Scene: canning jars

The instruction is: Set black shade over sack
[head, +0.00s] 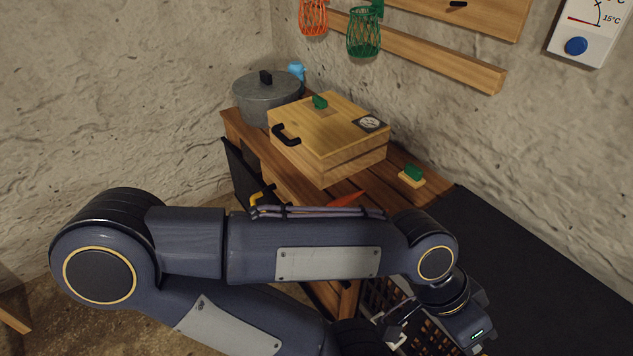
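My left arm crosses the lower part of the head view, and its gripper (397,328) is at the bottom, beside a dark slatted crate (376,297). The fingers are small and partly cut off, so I cannot tell if they are open or shut. A flat black surface (530,255) fills the right side; I cannot tell whether it is the black shade. A thin black panel (238,168) stands against the bench's left end. I cannot make out a sack. My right gripper is not in view.
A wooden bench (408,204) holds a lidded grey pot (268,100), a wooden box (325,140) with a black handle, and a small green-topped block (412,176). Orange (313,17) and green (363,38) wire baskets hang above. Stone walls close the corner.

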